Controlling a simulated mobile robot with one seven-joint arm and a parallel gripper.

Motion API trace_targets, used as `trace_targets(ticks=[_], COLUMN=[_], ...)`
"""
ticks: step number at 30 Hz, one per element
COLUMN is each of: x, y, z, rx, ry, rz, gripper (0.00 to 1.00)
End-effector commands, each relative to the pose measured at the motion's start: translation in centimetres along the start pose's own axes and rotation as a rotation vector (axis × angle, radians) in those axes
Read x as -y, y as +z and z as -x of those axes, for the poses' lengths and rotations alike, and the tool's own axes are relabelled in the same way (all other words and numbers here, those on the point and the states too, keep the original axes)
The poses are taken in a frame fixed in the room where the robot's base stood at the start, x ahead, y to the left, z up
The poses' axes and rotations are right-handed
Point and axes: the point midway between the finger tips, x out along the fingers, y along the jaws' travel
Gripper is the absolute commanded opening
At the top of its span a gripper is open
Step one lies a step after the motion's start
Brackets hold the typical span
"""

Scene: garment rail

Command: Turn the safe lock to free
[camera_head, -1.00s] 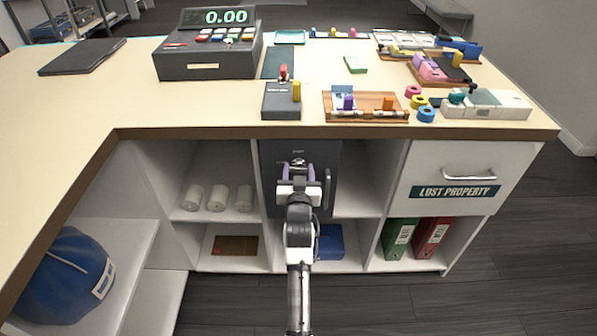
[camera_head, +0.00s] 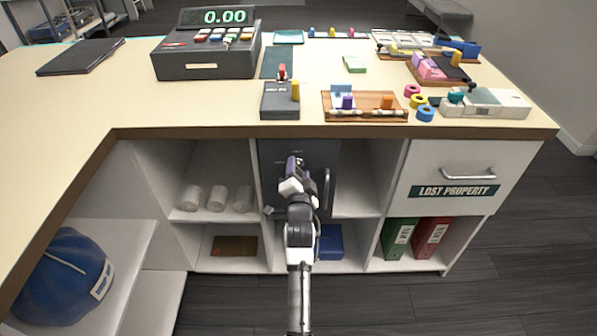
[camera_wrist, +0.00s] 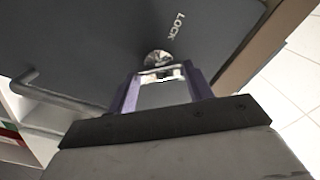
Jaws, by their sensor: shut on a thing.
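The safe (camera_head: 320,154) is a dark grey door in a compartment under the counter, with a bar handle (camera_head: 327,188) on its right side. In the wrist view its grey face (camera_wrist: 90,45) fills the upper part, with the word LOCK beside a shiny metal lock knob (camera_wrist: 157,58). My gripper (camera_head: 293,165) is at the upper middle of the door and hides the knob in the head view. In the wrist view the purple fingers of my gripper (camera_wrist: 160,78) are shut on the lock knob. The knob's exact angle is hard to tell.
The counter edge (camera_head: 350,131) overhangs above my gripper. The safe's bar handle also shows in the wrist view (camera_wrist: 62,106). White rolls (camera_head: 216,198) stand in the left cubby, and a LOST PROPERTY drawer (camera_head: 455,178) is at the right. The floor in front is clear.

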Motion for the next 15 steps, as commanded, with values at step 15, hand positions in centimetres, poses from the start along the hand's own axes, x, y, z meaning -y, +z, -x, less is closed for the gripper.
trace_targets(ticks=[15], x=[0.03], y=[-0.14], z=[-0.08], rx=[-0.003], ry=[-0.006], rz=[-0.449], gripper=[0.28])
